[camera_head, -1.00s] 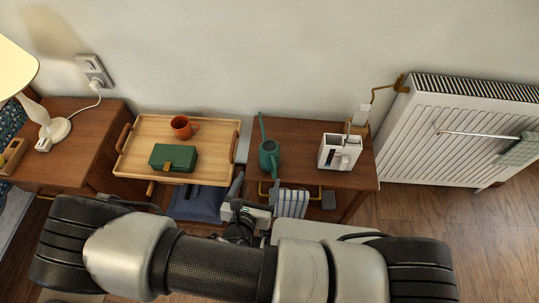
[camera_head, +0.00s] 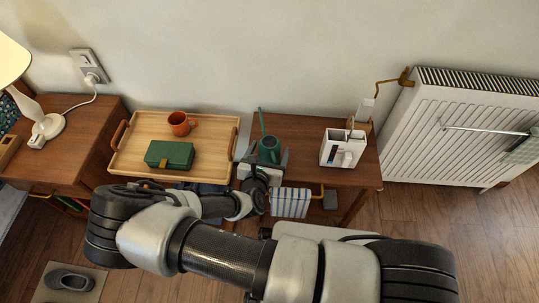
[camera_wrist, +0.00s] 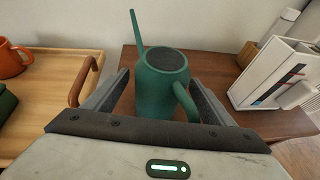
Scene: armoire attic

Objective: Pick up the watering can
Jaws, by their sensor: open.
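The green watering can (camera_head: 268,152) stands upright on the brown wooden table, its long thin spout pointing up and toward the wall. In the wrist view the watering can (camera_wrist: 162,88) shows its round open top and a handle on the right. My gripper (camera_head: 265,158) is at the table's front edge by the can. In the wrist view my gripper (camera_wrist: 160,95) is open, with one finger on each side of the can's body. I cannot tell whether either finger touches it. The lower part of the can is hidden behind the gripper's base.
Left of the can is a wooden tray (camera_head: 219,163) with an orange mug (camera_head: 180,124) and a green box (camera_head: 169,155). Its handle (camera_wrist: 84,82) is close to my left finger. A white holder (camera_head: 343,148) stands to the right. The wall is behind.

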